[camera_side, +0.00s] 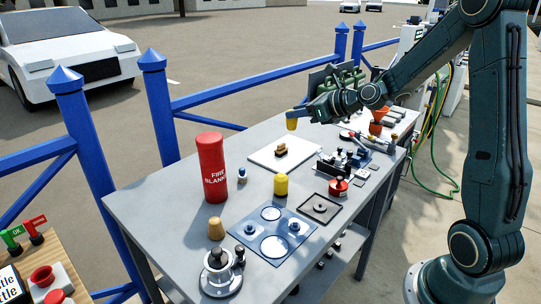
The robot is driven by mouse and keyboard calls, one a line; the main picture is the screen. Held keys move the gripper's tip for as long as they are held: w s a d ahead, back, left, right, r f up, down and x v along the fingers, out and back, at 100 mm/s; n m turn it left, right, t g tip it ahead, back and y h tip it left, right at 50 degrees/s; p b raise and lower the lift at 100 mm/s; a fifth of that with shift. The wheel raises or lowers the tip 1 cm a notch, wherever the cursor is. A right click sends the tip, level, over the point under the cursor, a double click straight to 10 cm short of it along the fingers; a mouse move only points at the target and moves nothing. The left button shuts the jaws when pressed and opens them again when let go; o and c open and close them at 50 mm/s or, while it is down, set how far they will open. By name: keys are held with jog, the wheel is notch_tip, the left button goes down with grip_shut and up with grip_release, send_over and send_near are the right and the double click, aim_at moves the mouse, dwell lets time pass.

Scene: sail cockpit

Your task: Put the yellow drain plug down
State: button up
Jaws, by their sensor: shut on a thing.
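My gripper (300,114) is shut on a small yellow piece, which I take to be the yellow drain plug (291,123). It holds the plug in the air above the far side of the grey table (150,205), beyond the white board. The plug hangs below the fingertips and looks roughly upright. The fingertips are too small to make out clearly. Another yellow cylinder (281,185) stands on the table, nearer the camera.
A white board (268,158) carries a small brown item. A red fire blanket cylinder (211,168) stands at left. A blue mat (250,228), a dark tray (319,205) and a metal vise-like device (342,160) fill the middle. Bare tabletop lies at left.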

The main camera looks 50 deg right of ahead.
jog(key=shift+r, duration=0.1)
notch_tip(320, 180, up, 6)
jog(key=f, duration=0.1)
jog(key=w+a+n+g+y, duration=0.15)
jog(key=w+a, duration=0.35)
jog(key=a, duration=0.6)
jog(key=w+a+n+y, duration=0.2)
jog(key=w+a, duration=0.3)
jog(key=a, duration=0.6)
jog(key=w+a+n+y, duration=0.15)
jog(key=w+a, duration=0.35)
jog(key=a, duration=0.6)
notch_tip(320, 180, down, 21)
jog(key=shift+d+r, duration=0.15)
jog(key=shift+d, duration=0.25)
jog(key=shift+w+g, duration=0.1)
jog(key=shift+g, duration=0.15)
jog(key=shift+f, duration=2.1)
